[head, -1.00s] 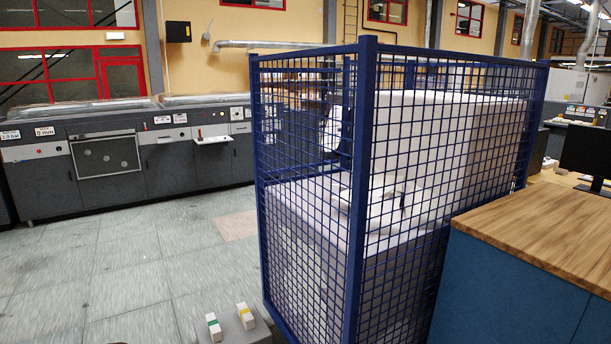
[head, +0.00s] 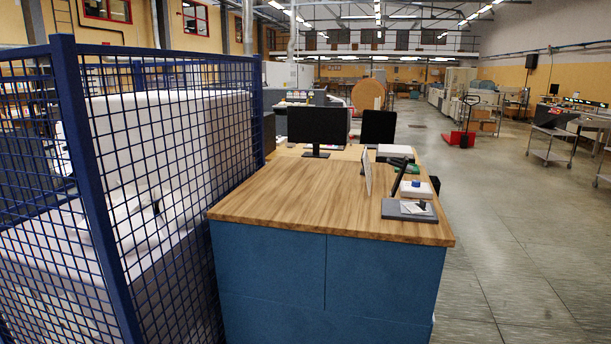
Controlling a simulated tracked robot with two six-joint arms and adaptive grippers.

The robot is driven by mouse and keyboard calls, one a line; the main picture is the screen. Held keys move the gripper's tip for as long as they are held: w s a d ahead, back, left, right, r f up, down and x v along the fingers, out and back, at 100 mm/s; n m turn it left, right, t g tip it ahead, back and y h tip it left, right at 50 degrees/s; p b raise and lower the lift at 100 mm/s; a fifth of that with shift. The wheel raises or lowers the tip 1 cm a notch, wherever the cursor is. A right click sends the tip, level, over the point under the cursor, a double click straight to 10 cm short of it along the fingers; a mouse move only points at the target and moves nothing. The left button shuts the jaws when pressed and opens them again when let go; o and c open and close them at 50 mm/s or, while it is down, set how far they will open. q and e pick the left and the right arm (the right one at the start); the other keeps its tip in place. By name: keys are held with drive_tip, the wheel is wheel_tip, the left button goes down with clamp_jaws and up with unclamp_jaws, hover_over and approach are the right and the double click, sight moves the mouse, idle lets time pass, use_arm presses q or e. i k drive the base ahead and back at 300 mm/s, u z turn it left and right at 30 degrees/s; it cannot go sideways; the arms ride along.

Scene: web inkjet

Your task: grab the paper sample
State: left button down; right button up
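I cannot pick out a paper sample for certain. White flat items (head: 416,208) lie on a dark grey pad (head: 396,211) near the right front of a wooden-topped counter (head: 290,196). A thin white upright sheet or panel (head: 367,172) stands just behind them, and I cannot tell which of these, if any, is the sample. Neither of my grippers shows in the head view.
A blue mesh cage (head: 100,190) with white machinery inside stands close on the left, beside the counter's blue front (head: 330,280). Monitors (head: 318,126) stand on the counter's far part. Open floor (head: 490,260) runs along the right. A red pallet jack (head: 460,137) stands farther back.

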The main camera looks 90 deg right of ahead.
sight(414, 207)
drive_tip(key=u, duration=0.85)
drive_tip(key=i, duration=0.15)
drive_tip(key=z, duration=2.55)
drive_tip(key=i, duration=0.3)
drive_tip(key=z, duration=2.05)
drive_tip(key=i, duration=1.7)
drive_tip(key=u, duration=0.45)
